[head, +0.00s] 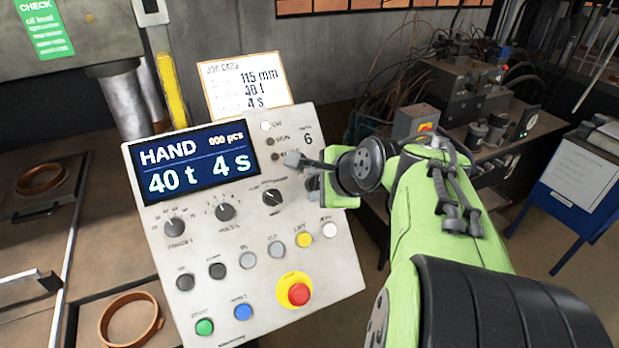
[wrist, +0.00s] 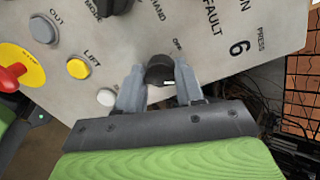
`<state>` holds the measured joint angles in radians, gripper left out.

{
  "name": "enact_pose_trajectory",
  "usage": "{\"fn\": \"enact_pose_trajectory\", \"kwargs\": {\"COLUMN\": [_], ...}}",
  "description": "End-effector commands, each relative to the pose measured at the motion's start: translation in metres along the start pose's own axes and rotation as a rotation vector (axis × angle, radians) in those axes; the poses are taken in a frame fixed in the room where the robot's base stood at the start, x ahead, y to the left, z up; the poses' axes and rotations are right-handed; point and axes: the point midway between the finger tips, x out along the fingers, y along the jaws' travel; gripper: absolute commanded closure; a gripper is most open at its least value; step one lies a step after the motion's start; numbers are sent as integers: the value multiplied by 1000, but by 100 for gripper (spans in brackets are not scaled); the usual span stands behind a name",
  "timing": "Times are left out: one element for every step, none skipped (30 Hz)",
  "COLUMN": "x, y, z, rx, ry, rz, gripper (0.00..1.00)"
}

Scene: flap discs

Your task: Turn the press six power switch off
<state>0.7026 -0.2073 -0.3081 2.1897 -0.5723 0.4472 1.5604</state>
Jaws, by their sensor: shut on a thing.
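The press six control panel (head: 290,225) is a pale tilted box with knobs, buttons and a lit screen. In the wrist view its face (wrist: 90,25) carries the label "PRESS 6". A round black switch knob (wrist: 160,69) sits at its right side below a small label that seems to read "OFF". My gripper (wrist: 160,75) has its two grey fingers on either side of this knob and is shut on it. A small pale mark shows on the knob's near edge. In the head view my gripper (head: 309,172) reaches the panel's right edge and partly hides the knob.
A red emergency button (head: 298,294) on a yellow disc sits low on the panel. The screen (head: 195,162) reads "HAND 40 t 4 s". A job card (head: 246,85) stands behind. A selector knob (head: 272,197) is close left of my gripper. Machinery with hoses (head: 470,75) stands behind right.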

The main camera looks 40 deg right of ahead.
Motion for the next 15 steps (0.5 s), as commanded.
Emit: {"fn": "enact_pose_trajectory", "kwargs": {"x": [0,0,0,0,0,0,0,0,0,0,0,0,0,0,0], "y": [-1,-1,-1,-1,-1,-1,-1,-1,-1,-1,-1,-1,-1,-1,-1], "z": [1,1,1,1,1,2,2,1,2,2,2,2,2,2,2], "rx": [-14,-22,-38,-52,-66,-90,-108,-129,-159,-182,-208,-242,-270,-299,-337], "ry": [-1,-1,0,0,1,2,3,5,6,7,8,11,13,14,16], "rz": [-4,-3,-3,-3,-3,-2,-2,-1,0,1,3,3,4,5,6], "gripper": [94,94,94,94,94,94,94,94,94,94,94,94,94,94,94]}}
